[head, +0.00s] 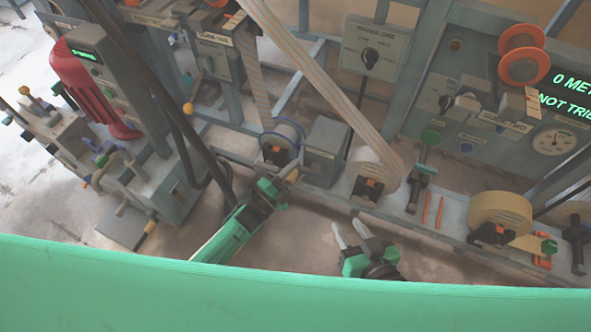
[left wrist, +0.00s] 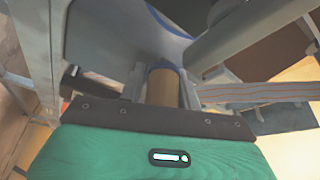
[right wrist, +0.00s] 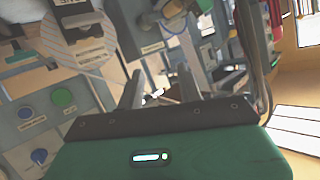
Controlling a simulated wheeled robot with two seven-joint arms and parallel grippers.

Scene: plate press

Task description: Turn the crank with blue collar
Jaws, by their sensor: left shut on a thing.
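The crank with the blue collar (head: 297,130) is at the middle of the machine in the head view, its blue ring around a grey disc. In the left wrist view the blue ring (left wrist: 166,20) curves above a tan cylindrical crank handle (left wrist: 161,88). My left gripper (head: 281,186) is shut on this handle, one finger on each side; it also shows in the left wrist view (left wrist: 160,92). The gripper hides part of the handle in the head view. My right gripper (head: 351,232) is open and empty, low in front of the machine, apart from it.
A grey box (head: 325,150) stands right of the blue collar. A striped web (head: 325,75) runs down to a roller on its right. A tan roll (head: 500,212) sits further right. A red motor (head: 88,85) stands at left. Floor is free around my right gripper.

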